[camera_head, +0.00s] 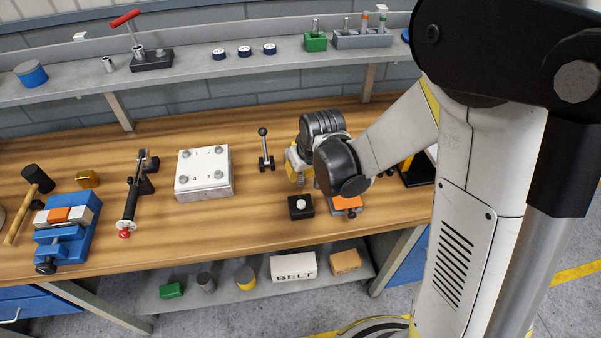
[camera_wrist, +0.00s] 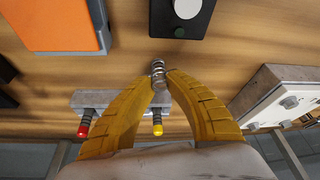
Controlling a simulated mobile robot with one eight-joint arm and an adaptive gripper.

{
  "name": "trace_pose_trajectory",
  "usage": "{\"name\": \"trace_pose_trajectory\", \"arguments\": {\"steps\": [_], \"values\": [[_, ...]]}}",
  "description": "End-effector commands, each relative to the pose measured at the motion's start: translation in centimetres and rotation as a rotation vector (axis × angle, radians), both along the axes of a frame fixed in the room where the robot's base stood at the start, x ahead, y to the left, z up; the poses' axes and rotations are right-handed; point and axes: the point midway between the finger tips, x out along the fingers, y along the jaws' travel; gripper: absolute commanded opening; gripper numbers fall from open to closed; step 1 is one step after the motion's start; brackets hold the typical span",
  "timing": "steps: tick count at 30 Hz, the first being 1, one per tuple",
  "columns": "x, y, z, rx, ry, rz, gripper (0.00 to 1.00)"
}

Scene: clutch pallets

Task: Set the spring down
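The spring (camera_wrist: 158,72) is a small silvery coil between the tips of my yellow gripper (camera_wrist: 160,82) in the wrist view. Both fingertips close in on its sides, and its near end is partly hidden between the fingers. In the head view my gripper (camera_head: 299,172) points down over the wooden bench, behind the black block with the white knob (camera_head: 301,208). The spring is too small to make out clearly there. I cannot tell whether its lower end touches anything.
The black block (camera_wrist: 160,20) and an orange-topped box (camera_wrist: 60,25) lie close by in the wrist view. A grey rack (camera_wrist: 118,100) holds red- and yellow-tipped pieces. The numbered white plate block (camera_head: 204,172) stands left of my gripper, beyond a small lever (camera_head: 266,150).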

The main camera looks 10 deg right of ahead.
Motion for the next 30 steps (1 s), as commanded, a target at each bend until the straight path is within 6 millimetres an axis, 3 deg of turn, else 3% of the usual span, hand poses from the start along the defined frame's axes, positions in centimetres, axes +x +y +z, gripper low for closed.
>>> {"name": "trace_pose_trajectory", "arguments": {"steps": [1, 2, 14, 24, 30], "values": [[0.0, 0.0, -0.1, 0.0, 0.0, 0.0, 0.28], [0.0, 0.0, 0.0, 0.0, 0.0, 0.0, 0.36], [-0.1, 0.0, 0.7, 0.0, 0.0, 0.0, 0.36], [-2.8, -0.6, 7.6, 0.0, 0.0, 0.0, 0.36], [-4.0, -0.9, 10.6, 0.0, 0.001, 0.0, 0.36]]}}
